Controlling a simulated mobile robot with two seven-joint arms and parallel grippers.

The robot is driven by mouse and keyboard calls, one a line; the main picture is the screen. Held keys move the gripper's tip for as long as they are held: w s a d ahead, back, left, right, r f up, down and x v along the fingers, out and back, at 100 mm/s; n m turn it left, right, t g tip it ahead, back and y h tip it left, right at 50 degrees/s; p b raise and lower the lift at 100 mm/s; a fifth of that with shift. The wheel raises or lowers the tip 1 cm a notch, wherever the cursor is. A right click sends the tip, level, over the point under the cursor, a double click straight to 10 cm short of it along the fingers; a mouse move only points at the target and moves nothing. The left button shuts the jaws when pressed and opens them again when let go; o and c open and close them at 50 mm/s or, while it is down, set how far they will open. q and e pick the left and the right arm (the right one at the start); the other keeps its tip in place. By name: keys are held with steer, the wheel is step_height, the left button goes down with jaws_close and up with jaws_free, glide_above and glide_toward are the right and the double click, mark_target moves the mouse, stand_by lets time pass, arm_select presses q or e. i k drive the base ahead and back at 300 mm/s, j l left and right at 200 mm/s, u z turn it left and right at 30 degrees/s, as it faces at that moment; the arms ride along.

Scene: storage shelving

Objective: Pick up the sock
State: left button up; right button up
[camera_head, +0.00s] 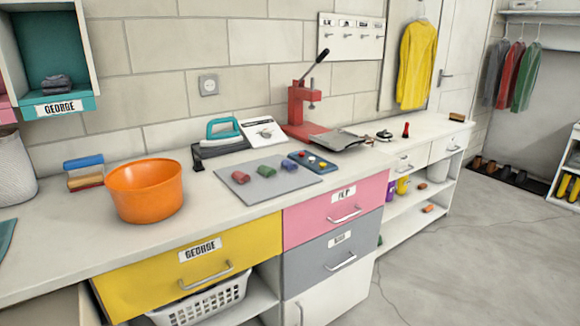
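No thing here can be named a sock with certainty. Three small soft-looking pieces lie apart on a grey mat (232,196) on the counter: a red one (237,175), a green one (265,170) and a blue one (289,165). They could be rolled cloth, but they are too small to tell. A dark grey folded cloth (56,84) sits in the teal wall cubby (47,104) labelled GEORGE at the upper left. Neither of my grippers is in view.
An orange bowl (146,190) stands left of the mat. A teal-handled iron (223,130), a tray with coloured dots (312,161) and a red press (301,107) stand behind or beside it. Below are a yellow drawer (130,285) and a white basket (205,305).

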mark_target(289, 166)
steer(key=l+u, duration=0.15)
steer(key=u, duration=0.3)
steer(key=i+l+u, duration=0.1)
steer(key=u, duration=0.3)
steer(key=l+u, duration=0.5)
steer(key=l, duration=0.4)
steer(key=k, duration=0.05)
